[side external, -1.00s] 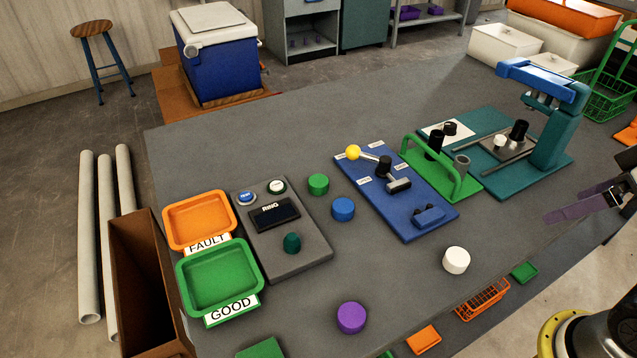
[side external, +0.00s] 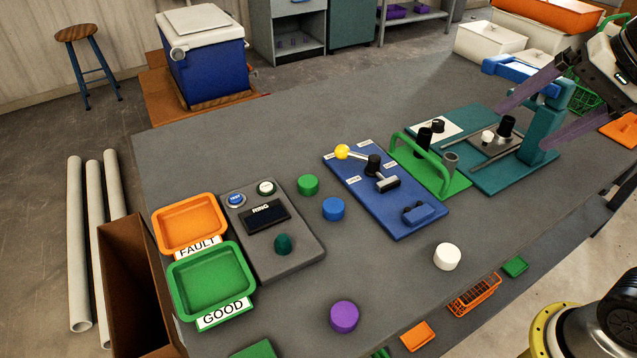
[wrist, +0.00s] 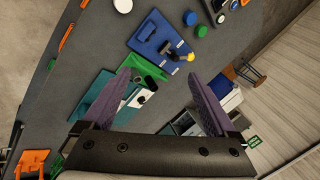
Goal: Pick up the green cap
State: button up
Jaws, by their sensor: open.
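The green cap (side external: 308,184) stands on the grey table between the grey RING panel and the blue lever plate. In the wrist view the green cap (wrist: 201,30) is small, near the top and right of centre.
A blue cap (side external: 333,209) stands close beside the green one. A white cap (side external: 447,256) and a purple cap (side external: 344,316) are nearer the front edge. The blue lever plate (side external: 398,218), green handle stand (side external: 440,181) and teal press (side external: 540,140) lie between gripper and cap.

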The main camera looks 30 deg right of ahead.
jog(key=w+a+r+m+g+y, duration=0.1)
jog(key=w+a+m, duration=0.15)
jog(key=w, duration=0.35)
jog(key=w+a+r+m, duration=0.1)
jog(key=w+r+m, duration=0.15)
jog(key=w, duration=0.25)
jog(key=m+g+y, duration=0.2)
jog(key=m+g, duration=0.2)
jog(key=m, duration=0.1)
send_over(308, 181)
jog(key=d, duration=0.3)
jog(key=f, duration=1.7)
jog(key=s+f, duration=0.1)
jog(key=f, duration=0.8)
jog(key=shift+f, duration=0.3)
jog(key=shift+x, duration=3.05)
jog(key=shift+w, duration=0.2)
jog(key=c, duration=1.4)
jog(key=shift+r, duration=0.2)
